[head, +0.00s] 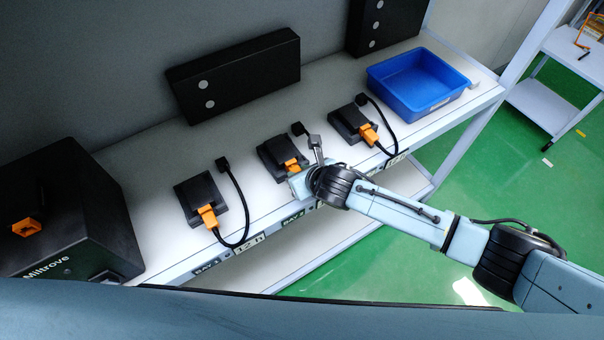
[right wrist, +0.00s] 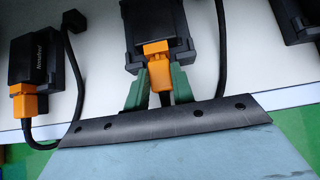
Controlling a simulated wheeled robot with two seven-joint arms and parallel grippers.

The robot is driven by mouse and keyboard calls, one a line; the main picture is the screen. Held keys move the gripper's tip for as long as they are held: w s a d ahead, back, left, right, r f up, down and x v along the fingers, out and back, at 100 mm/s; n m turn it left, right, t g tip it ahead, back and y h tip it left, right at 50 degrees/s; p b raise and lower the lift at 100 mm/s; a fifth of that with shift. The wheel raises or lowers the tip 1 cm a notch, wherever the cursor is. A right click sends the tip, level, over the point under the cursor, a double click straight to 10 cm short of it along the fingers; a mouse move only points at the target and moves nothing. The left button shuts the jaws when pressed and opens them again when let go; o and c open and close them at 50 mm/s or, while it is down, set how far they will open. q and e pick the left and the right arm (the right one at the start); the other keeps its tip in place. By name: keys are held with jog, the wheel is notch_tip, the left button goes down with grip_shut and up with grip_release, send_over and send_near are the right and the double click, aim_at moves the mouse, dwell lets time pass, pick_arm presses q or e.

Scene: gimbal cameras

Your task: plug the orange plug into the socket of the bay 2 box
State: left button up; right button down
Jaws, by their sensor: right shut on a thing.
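The bay 2 box (head: 270,152) is the middle of the black boxes on the shelf. It also shows at the top centre of the right wrist view (right wrist: 155,22). The orange plug (right wrist: 160,77) is at the front of this box, in line with its orange socket (right wrist: 156,47) and touching or nearly touching it. I cannot tell how deep it sits. My right gripper (right wrist: 160,85) has its green fingers on both sides of the plug and is shut on it. In the head view my right gripper (head: 302,178) partly hides the plug. My left gripper is not in view.
Boxes with orange plugs and black cables stand left (head: 197,192) and right (head: 346,120) of it. A blue bin (head: 415,85) is at the shelf's right end. A large black case (head: 75,215) stands far left. Black panels (head: 235,72) stand behind. The shelf's front edge is close.

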jog(key=shift+w+a, duration=0.1)
jog(key=shift+w, duration=0.1)
jog(key=c, duration=1.1)
grip_release()
jog(key=shift+r, duration=0.1)
jog(key=v, duration=1.3)
jog(key=shift+p, duration=0.35)
jog(key=shift+s, duration=0.1)
